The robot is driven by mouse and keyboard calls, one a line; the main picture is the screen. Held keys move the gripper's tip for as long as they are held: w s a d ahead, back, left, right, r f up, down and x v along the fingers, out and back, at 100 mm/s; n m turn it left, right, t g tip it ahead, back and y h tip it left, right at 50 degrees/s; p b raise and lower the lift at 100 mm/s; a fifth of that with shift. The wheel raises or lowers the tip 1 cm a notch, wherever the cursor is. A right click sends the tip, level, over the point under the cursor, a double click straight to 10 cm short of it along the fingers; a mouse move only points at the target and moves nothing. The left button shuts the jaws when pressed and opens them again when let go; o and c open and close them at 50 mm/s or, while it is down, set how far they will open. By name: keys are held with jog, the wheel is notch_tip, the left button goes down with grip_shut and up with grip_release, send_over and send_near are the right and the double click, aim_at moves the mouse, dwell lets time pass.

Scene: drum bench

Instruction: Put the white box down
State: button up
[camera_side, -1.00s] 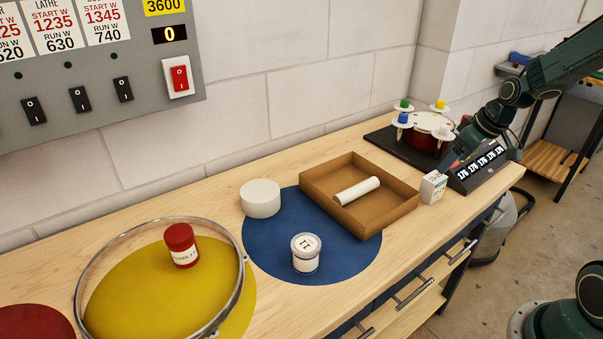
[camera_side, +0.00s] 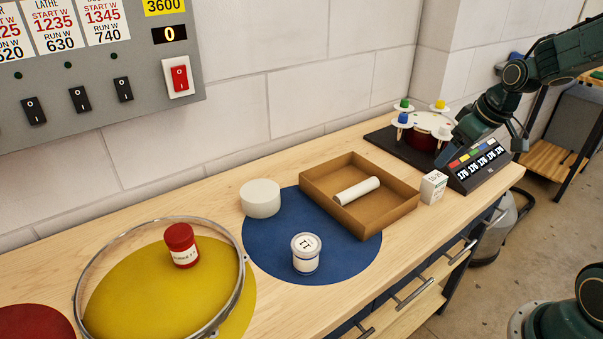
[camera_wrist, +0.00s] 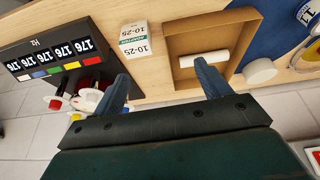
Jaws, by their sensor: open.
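The white box (camera_side: 433,187) stands upright on the wooden bench, between the right end of the brown tray and the black display unit. In the wrist view the white box (camera_wrist: 134,42) shows printed text and a green band, beyond the fingertips and apart from them. My gripper (camera_wrist: 162,76) is open and empty, with its two blue-grey fingers spread. In the side view my gripper (camera_side: 446,156) is above and behind the box, clear of it.
The open brown tray (camera_side: 400,213) holds a white cylinder (camera_side: 357,190). A display unit (camera_side: 480,168) stands right of the box, and a drum with coloured knobs (camera_side: 425,135) stands behind. A white-lidded jar (camera_side: 306,253) sits on the blue disc (camera_side: 262,250).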

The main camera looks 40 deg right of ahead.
jog(key=s+a+r, duration=0.4)
jog(key=s+a, duration=0.3)
jog(key=s, duration=0.1)
jog(key=s+a+r+t, duration=0.1)
jog(key=s+a+r, duration=0.3)
jog(key=s+a, duration=0.3)
jog(key=shift+s+a+r, duration=0.35)
jog(key=shift+s+r, duration=0.05)
jog(key=shift+s, duration=0.5)
